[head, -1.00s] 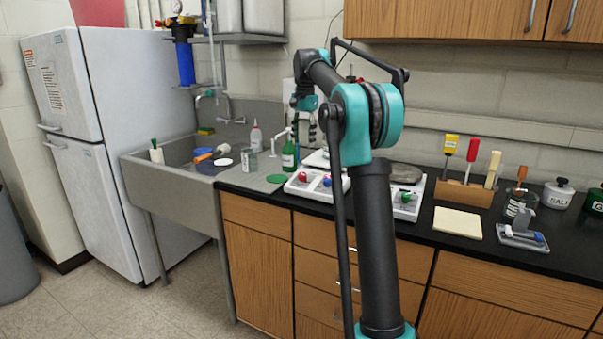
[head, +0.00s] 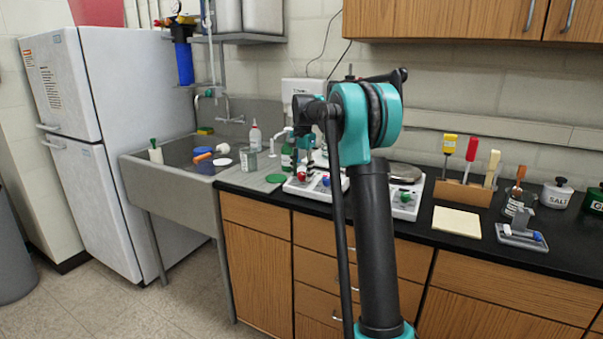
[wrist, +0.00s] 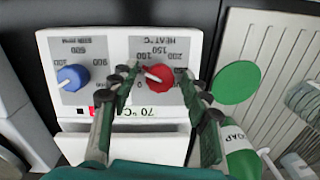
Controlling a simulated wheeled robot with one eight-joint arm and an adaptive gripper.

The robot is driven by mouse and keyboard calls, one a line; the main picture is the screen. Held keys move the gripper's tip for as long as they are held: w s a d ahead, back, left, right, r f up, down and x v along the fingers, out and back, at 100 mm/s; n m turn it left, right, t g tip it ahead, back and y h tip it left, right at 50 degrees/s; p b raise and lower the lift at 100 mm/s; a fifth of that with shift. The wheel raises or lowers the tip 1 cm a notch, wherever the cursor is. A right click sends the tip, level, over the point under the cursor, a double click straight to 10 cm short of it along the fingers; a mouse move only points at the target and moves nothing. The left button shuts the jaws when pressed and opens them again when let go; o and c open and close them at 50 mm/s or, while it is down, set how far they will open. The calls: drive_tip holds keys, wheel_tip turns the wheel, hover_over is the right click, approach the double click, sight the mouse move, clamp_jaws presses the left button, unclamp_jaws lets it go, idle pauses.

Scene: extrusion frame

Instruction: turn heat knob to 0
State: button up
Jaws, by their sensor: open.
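The red heat knob (wrist: 160,79) sits on the grey dial panel (wrist: 135,52) of a white hotplate in the wrist view. The panel reads upside down there, marked HEAT °C. The knob's white pointer mark lies toward its left side. My gripper (wrist: 157,77) is open, with one finger on each side of the red knob. I cannot tell whether the fingers touch it. In the head view the red knob (head: 302,176) is at the front of the hotplate, and my arm reaches over it.
A blue knob (wrist: 72,77) is on the same panel, left of the red knob. A green disc (wrist: 236,84) lies beside the hotplate. A second hotplate with a green knob (head: 404,196) stands to the right.

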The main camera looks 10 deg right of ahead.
drive_tip(key=shift+c, duration=0.6)
clamp_jaws()
drive_tip(key=shift+n, duration=0.4)
drive_tip(key=n+h, duration=0.1)
drive_tip(key=n, duration=0.3)
drive_tip(key=shift+a+n+g, duration=0.1)
drive_tip(key=shift+n+g, duration=0.2)
drive_tip(key=shift+n, duration=0.1)
drive_tip(key=n+h, duration=0.1)
drive_tip(key=n, duration=0.4)
drive_tip(key=shift+n, duration=0.3)
drive_tip(key=shift+o, duration=0.6)
unclamp_jaws()
